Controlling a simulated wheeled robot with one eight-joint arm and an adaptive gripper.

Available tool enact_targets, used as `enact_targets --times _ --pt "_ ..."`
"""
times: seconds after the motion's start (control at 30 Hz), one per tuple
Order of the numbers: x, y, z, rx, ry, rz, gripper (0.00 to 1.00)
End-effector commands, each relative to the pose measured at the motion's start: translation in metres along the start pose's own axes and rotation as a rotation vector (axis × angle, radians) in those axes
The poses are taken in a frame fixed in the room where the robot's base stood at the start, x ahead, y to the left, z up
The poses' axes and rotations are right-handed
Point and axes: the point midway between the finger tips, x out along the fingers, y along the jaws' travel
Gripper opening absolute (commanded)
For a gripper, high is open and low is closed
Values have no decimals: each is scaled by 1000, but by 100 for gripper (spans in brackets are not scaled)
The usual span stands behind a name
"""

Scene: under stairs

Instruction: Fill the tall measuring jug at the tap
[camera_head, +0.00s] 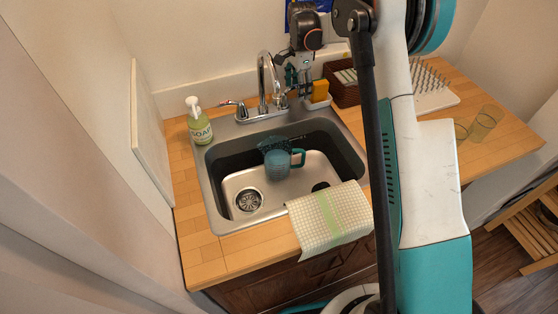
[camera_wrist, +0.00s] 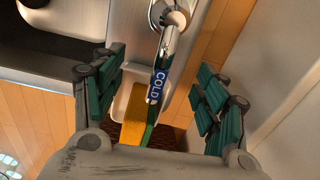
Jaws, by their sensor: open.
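A teal jug-like vessel with a side handle (camera_head: 278,164) stands in the sink basin; I cannot tell whether it holds water. The chrome tap (camera_head: 263,80) arches over the back of the basin, with no clear stream visible. My gripper (camera_head: 298,82) is behind the sink, at the right of the tap. In the wrist view my gripper (camera_wrist: 160,68) is open, with its teal-padded fingers apart on both sides of the lever marked COLD (camera_wrist: 159,82). The lever lies between the fingers with gaps on both sides. My arm hides part of this area in the head view.
The sink (camera_head: 216,205) is set in a wooden counter (camera_head: 190,230). A soap bottle (camera_head: 198,122) stands left. An orange sponge (camera_head: 319,90) sits in a white holder near my gripper. A checked cloth (camera_head: 326,218) hangs over the front edge. Glasses (camera_head: 487,122) stand right.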

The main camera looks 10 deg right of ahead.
Motion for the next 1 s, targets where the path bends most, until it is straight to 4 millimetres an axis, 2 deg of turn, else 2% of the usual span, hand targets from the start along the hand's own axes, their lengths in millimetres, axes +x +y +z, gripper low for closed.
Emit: enact_targets --times 0.23,0.8,1.0 --pt "-10 0 0 1 0 0 67" --pt "-69 0 0 1 0 1 67" --pt "-70 0 0 1 0 1 67"
